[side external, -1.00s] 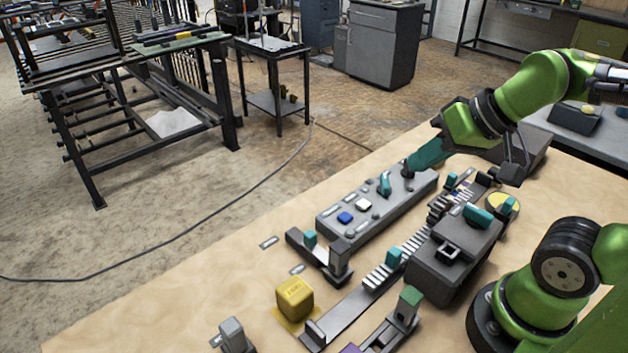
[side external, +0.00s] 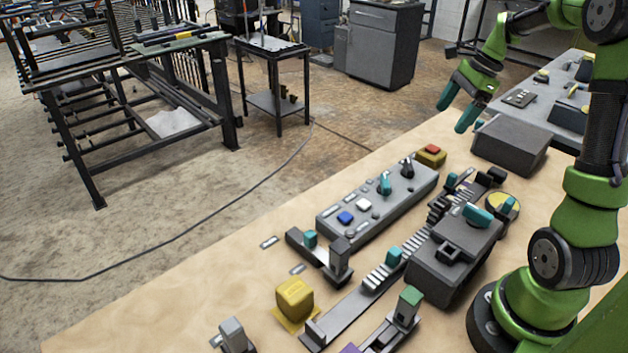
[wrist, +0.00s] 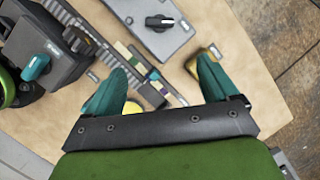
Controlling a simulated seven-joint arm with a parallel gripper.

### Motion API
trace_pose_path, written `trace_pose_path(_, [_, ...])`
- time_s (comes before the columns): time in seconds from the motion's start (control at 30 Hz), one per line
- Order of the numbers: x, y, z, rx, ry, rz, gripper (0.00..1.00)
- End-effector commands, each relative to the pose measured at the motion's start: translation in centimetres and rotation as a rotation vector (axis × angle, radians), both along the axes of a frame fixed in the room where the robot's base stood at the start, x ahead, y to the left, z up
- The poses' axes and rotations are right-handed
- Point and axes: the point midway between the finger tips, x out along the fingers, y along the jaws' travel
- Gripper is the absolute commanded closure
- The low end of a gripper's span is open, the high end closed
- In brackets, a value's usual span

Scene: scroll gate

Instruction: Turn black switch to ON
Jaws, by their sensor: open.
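The black switch (side external: 407,168) is a rotary knob at the far right end of the long grey panel (side external: 372,216). In the wrist view the black switch (wrist: 160,22) shows near the top, its pointer lying roughly sideways; I cannot read a label beside it. A teal knob (side external: 385,184) stands beside it on the panel. My gripper (side external: 451,118) is open and empty, raised above and beyond the switch, touching nothing. Its two teal fingers also show apart in the wrist view (wrist: 162,70).
A yellow box with a red button (side external: 431,154) sits just past the panel. A dark grey box (side external: 510,146) stands to its right. A toothed rail and a grey box with a teal handle (side external: 455,255) lie in front. A yellow block (side external: 294,298) is nearer, on the wooden table.

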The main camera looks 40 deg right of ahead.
Motion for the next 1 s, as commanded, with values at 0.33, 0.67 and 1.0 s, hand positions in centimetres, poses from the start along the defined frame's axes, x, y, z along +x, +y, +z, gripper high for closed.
trace_pose_path(0.33, [1.1,0.6,0.7,0.114,0.044,-0.21,0.13])
trace_pose_path(0.67, [2.8,2.4,-5.3,0.113,0.046,-0.204,0.13])
trace_pose_path(1.0, [4.6,4.3,-11.7,0.112,0.045,-0.205,0.13])
